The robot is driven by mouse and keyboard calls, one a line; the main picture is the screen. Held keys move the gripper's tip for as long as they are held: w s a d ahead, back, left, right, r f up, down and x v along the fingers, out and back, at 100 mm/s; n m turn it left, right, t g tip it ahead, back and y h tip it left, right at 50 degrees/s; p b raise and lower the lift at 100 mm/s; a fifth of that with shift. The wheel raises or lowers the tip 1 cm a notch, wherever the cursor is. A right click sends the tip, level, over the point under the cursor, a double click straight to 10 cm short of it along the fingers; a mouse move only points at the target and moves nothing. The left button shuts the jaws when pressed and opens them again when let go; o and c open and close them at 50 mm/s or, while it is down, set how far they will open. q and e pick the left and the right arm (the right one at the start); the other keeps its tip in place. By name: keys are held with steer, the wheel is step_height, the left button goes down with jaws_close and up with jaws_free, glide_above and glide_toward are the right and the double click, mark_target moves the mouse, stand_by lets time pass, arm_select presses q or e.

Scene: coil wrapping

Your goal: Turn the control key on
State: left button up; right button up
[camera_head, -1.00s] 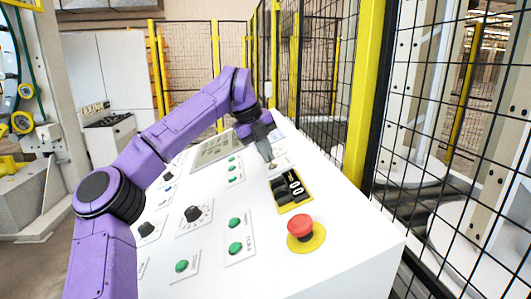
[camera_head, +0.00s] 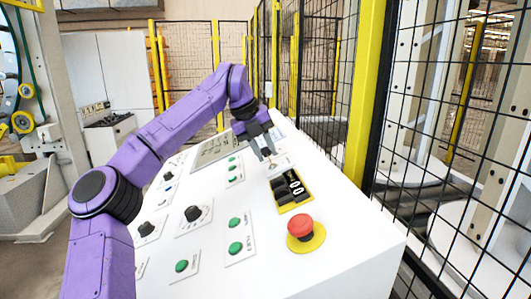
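The white control panel (camera_head: 317,250) slopes away in front of me. My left gripper (camera_head: 267,156) points down at the far right part of the panel, with its two fingers showing slightly apart. The small key switch plate (camera_head: 281,163) lies right under and beside the fingertips. The key itself is tiny and mostly hidden by the fingers, so I cannot tell its angle or whether the fingers touch it. My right gripper is not in view.
A black switch block on a yellow plate (camera_head: 307,201) sits just nearer than the fingertips. A red emergency button (camera_head: 300,226) is closer to me. Green buttons (camera_head: 235,248) and black knobs (camera_head: 193,213) are to the left. A yellow-posted fence (camera_head: 366,90) stands right of the panel.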

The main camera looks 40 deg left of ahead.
arm_select(q)
steer(key=v, duration=0.9)
steer(key=shift+r+p, duration=0.25)
steer(key=shift+p, duration=0.1)
steer(key=shift+s, duration=0.1)
